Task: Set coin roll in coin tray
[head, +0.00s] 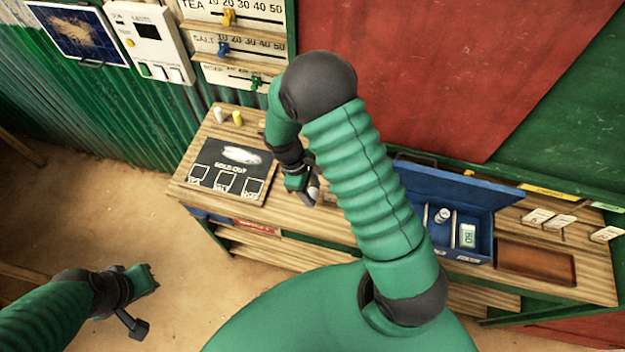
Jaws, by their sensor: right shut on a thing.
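My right gripper (307,191) is over the counter, right of the black board, and is shut on a small pale cylinder (314,188) that looks like a coin roll; fingers and arm hide part of it. An open blue cash box (478,196) stands right of my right arm. A pale roll (442,215) stands in one of its compartments and a note marked 50 lies in another. A shallow brown tray (535,262) lies right of the box. I cannot tell which is the coin tray. My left gripper (146,301) is open and empty over the floor.
A black "sold out" board (232,168) lies on the counter (330,221), with white and yellow pegs (237,118) behind it. Price cards (560,222) stand at the right. My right arm hides the counter's middle. Slider panels hang on the wall.

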